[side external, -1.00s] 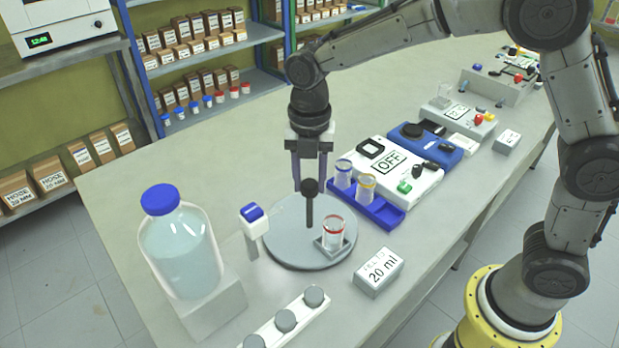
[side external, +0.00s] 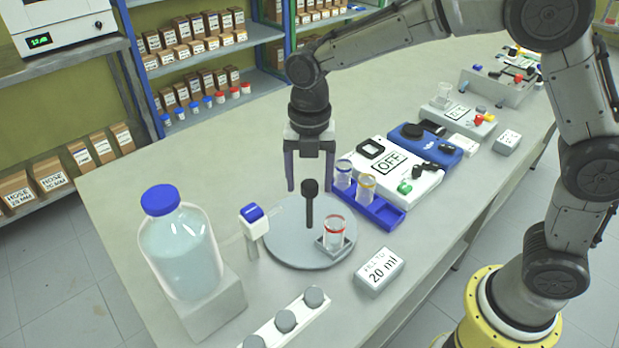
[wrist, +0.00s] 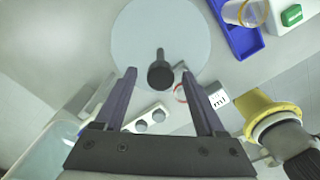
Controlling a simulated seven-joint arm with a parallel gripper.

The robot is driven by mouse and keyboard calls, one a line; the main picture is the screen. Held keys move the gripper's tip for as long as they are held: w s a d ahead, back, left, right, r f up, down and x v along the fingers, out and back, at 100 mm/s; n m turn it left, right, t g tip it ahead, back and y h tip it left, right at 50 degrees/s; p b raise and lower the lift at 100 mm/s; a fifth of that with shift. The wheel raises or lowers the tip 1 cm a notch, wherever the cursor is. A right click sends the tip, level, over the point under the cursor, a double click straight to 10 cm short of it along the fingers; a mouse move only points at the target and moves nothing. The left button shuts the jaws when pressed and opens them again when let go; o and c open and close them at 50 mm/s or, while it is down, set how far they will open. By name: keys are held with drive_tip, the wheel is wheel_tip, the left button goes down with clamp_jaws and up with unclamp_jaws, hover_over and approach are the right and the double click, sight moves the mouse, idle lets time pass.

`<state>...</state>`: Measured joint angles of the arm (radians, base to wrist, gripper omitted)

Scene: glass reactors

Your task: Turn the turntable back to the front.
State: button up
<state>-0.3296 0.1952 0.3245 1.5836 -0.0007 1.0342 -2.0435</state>
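The round grey turntable (side external: 285,243) lies flat on the bench, with a dark upright knob (side external: 310,205) standing on it. A glass beaker with a red rim (side external: 334,233) sits in a square holder at the turntable's front right. My gripper (side external: 310,188) is open and empty, pointing down. In the side view its fingers are spread wide behind and above the knob's top. In the wrist view the knob (wrist: 160,72) appears between the open fingers (wrist: 160,77), touching neither, and the turntable (wrist: 150,25) shows beyond it. The beaker is partly hidden behind a finger there.
A large blue-capped bottle (side external: 180,245) and a blue-topped dispenser (side external: 253,225) stand left of the turntable. A blue rack (side external: 375,210) with two glasses is close on the right. A "20 ml" block (side external: 380,270) and a white strip with grey knobs (side external: 290,320) lie in front.

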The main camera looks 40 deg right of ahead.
wheel_tip(320, 180, up, 14)
drive_tip(key=shift+f, duration=0.15)
idle(0.6)
drive_tip(key=s+d+r+m+t, duration=0.25)
drive_tip(key=s+d+m, duration=0.2)
drive_tip(key=s, duration=0.25)
drive_tip(key=s+d+r+m+t, duration=0.1)
drive_tip(key=s+d+r+m, duration=0.25)
drive_tip(key=s+d, duration=0.25)
drive_tip(key=s+d+f+m+t, duration=0.2)
drive_tip(key=s+f+m, duration=0.8)
drive_tip(key=m, duration=0.9)
drive_tip(key=shift+d+f, duration=0.5)
